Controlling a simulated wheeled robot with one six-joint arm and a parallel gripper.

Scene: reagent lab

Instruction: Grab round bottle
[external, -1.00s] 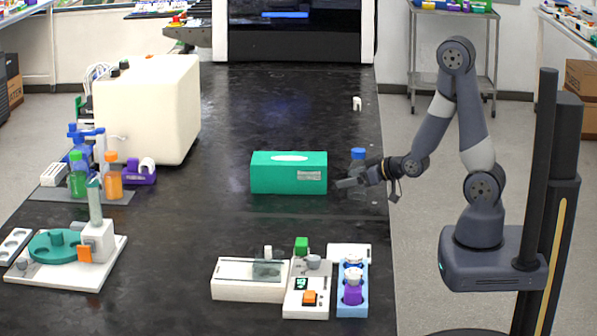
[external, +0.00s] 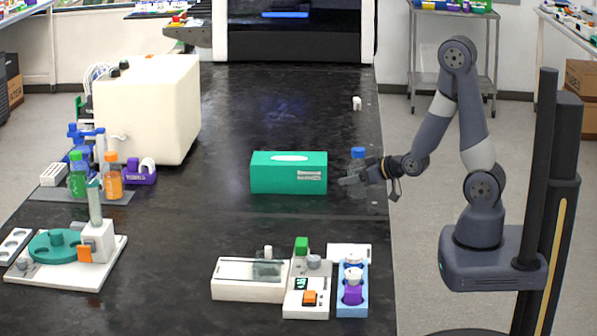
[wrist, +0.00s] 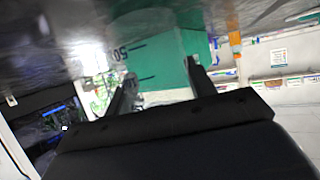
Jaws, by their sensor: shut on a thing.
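The round bottle (external: 358,153) is clear with a blue cap and stands upright near the right edge of the black bench, just right of the green box. My gripper (external: 353,183) reaches in from the right at the bottle's body and is shut on it; the fingers hide part of the bottle. In the wrist view, my gripper (wrist: 160,80) has a finger on each side of the clear bottle (wrist: 140,60), whose volume marks show between them.
A green tissue box (external: 288,180) stands close to the left of the bottle. White devices and a blue rack (external: 352,295) stand at the front. A large cream machine (external: 150,110) and colored bottles are at the left. The bench's back middle is mostly clear.

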